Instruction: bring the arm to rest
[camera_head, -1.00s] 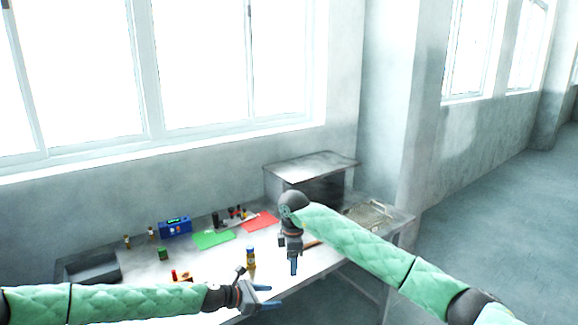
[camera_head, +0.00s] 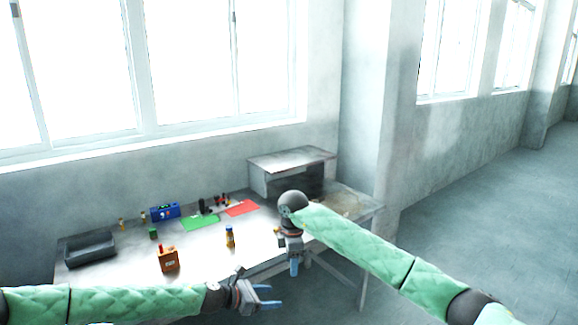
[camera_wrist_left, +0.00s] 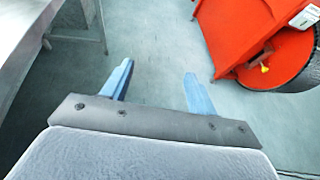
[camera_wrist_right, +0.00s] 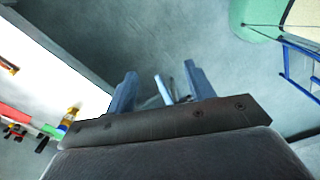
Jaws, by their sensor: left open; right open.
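My left gripper (camera_head: 268,296) is in front of the table's near edge, low in the head view, with its blue fingers spread and nothing between them. The left wrist view shows the same fingers (camera_wrist_left: 158,88) apart over bare floor. My right gripper (camera_head: 294,268) hangs fingers down near the table's right front part. In the right wrist view its fingers (camera_wrist_right: 162,88) are apart and hold nothing. My two grippers are close to each other in the head view. Both arms reach forward in green padded sleeves.
The white table (camera_head: 195,262) bears an orange box (camera_head: 168,260), a yellow-brown bottle (camera_head: 230,237), a dark tray (camera_head: 90,250), a blue device (camera_head: 165,211), a green mat (camera_head: 199,223) and a red mat (camera_head: 242,208). Open floor (camera_head: 470,220) lies to the right.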

